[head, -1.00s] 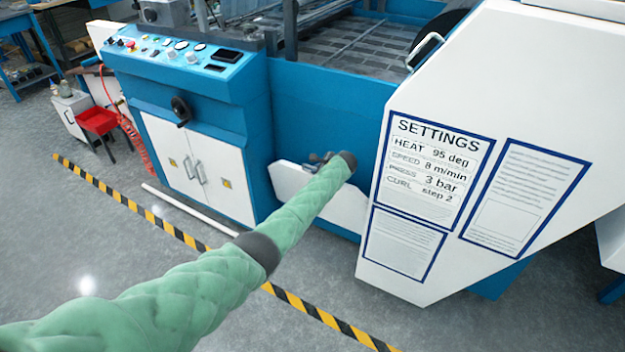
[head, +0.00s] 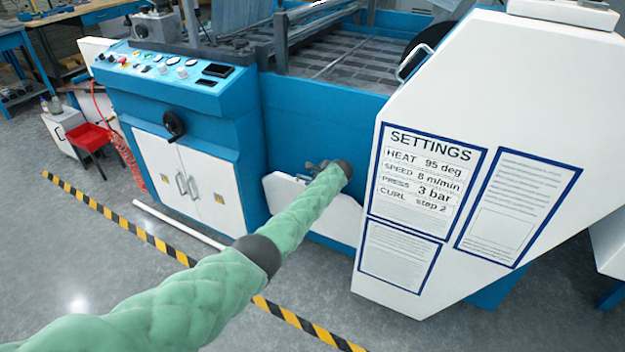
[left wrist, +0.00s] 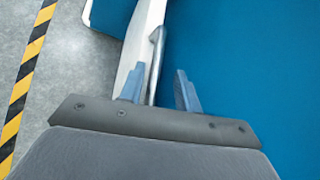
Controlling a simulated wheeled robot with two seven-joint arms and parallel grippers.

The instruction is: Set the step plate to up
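The step plate (head: 283,194) is a white panel low on the blue side of the machine, between the cabinet and the settings panel. It appears to stand roughly upright against the machine. My left gripper (head: 314,167) is at its upper edge, and my forearm hides part of it. In the left wrist view the plate's white edge (left wrist: 147,30) and a grey metal bar (left wrist: 156,50) run down toward the fingers. My left gripper (left wrist: 160,88) is open, with the bar between the fingers, closer to the left one. Contact cannot be told. My right gripper is not in view.
The settings panel (head: 490,60) juts out just right of my left arm. The control cabinet (head: 185,95) with a handwheel stands left. A white bar (head: 180,225) lies on the floor near a yellow-black stripe (head: 110,213). The grey floor in front is mostly clear.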

